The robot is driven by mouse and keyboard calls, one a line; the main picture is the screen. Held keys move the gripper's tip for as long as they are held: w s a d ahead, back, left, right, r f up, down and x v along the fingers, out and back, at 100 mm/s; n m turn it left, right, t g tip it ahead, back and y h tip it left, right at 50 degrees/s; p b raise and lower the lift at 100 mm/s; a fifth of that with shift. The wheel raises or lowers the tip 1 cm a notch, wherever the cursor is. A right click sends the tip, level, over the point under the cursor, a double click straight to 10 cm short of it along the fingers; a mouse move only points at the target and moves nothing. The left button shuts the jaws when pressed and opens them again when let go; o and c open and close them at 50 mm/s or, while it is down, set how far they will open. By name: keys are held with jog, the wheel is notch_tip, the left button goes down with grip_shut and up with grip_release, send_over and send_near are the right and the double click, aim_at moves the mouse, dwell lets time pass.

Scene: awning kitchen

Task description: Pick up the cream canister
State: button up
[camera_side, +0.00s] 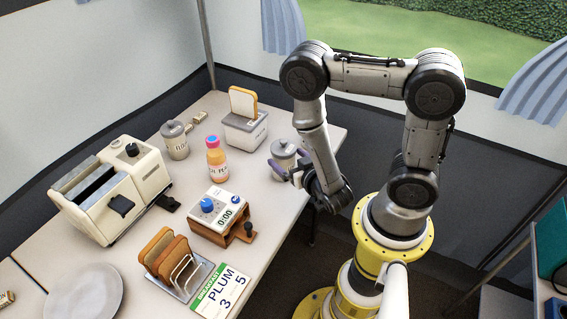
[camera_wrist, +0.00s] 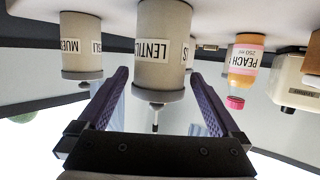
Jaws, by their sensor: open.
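The nearer canister (camera_side: 284,148) stands at the table's right side by my gripper (camera_side: 289,169). In the upside-down wrist view this nearer canister (camera_wrist: 160,45) reads "LENTILS" and fills the middle, in line with the gap between my fingers (camera_wrist: 156,77). My gripper is open with nothing held. I cannot tell whether the fingertips reach past the canister's sides. The other canister (camera_side: 175,143) stands farther back left.
An orange bottle (camera_side: 216,163) labelled peach stands between the canisters. A white toaster (camera_side: 245,131) is behind it. A timer box (camera_side: 217,213), toast rack (camera_side: 180,278), cream appliance (camera_side: 112,188) and plate (camera_side: 83,293) occupy the left and front.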

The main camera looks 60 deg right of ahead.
jog(key=shift+x, duration=3.25)
grip_shut()
